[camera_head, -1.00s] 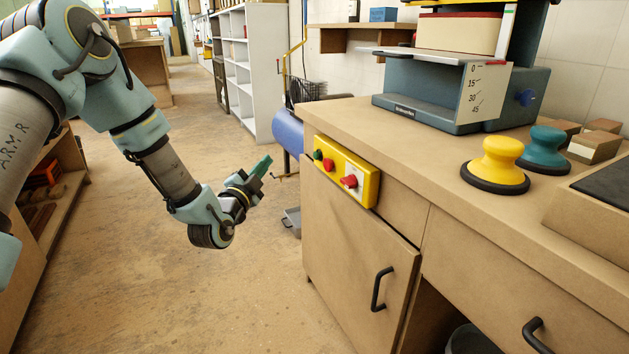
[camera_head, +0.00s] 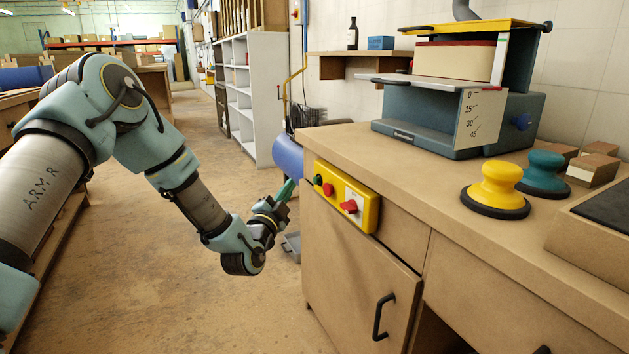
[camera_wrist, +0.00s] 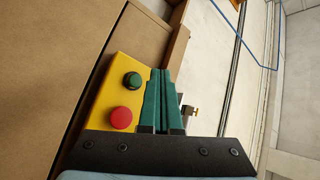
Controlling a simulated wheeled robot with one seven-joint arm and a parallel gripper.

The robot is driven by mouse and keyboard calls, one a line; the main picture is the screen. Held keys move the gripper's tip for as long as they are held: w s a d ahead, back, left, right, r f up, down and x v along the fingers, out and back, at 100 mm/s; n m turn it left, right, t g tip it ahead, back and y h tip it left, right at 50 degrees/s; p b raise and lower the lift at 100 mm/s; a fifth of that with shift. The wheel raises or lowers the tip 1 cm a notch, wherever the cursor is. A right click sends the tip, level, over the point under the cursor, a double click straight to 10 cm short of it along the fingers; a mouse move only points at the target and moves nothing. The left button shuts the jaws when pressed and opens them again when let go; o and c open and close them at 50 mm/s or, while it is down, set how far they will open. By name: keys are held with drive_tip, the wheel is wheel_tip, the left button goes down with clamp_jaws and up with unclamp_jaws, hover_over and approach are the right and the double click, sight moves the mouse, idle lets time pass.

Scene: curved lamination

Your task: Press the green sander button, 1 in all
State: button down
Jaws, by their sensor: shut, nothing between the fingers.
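The green button (camera_head: 318,180) sits at the left end of a yellow control panel (camera_head: 365,217) on the workbench's front corner. A red button (camera_head: 328,189) is beside it, and a red switch (camera_head: 349,206) is further right. In the wrist view the green button (camera_wrist: 133,80) is above the red button (camera_wrist: 121,117), both just left of my fingers. My gripper (camera_head: 290,186) is shut and empty, its teal fingertips left of the panel in the head view. The fingertips (camera_wrist: 160,75) show beside the green button in the wrist view; I cannot tell whether they touch the panel.
The wooden bench (camera_head: 400,150) carries a blue-grey sander (camera_head: 440,120), a yellow knob-shaped block (camera_head: 496,188) and a teal one (camera_head: 545,172). A blue tank (camera_head: 287,155) stands behind my gripper. The floor (camera_head: 180,290) to the left is open.

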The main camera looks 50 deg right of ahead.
sight(318, 180)
drive_tip(key=shift+s+d+b, duration=0.2)
drive_tip(key=shift+s+d, duration=0.15)
drive_tip(key=shift+d, duration=0.55)
drive_tip(key=shift+s+d+b, duration=0.2)
drive_tip(key=shift+s+d, duration=0.1)
drive_tip(key=shift+d, duration=0.55)
drive_tip(key=shift+s+d, duration=0.1)
idle(0.6)
drive_tip(key=shift+s+d, duration=0.1)
drive_tip(key=shift+d, duration=0.2)
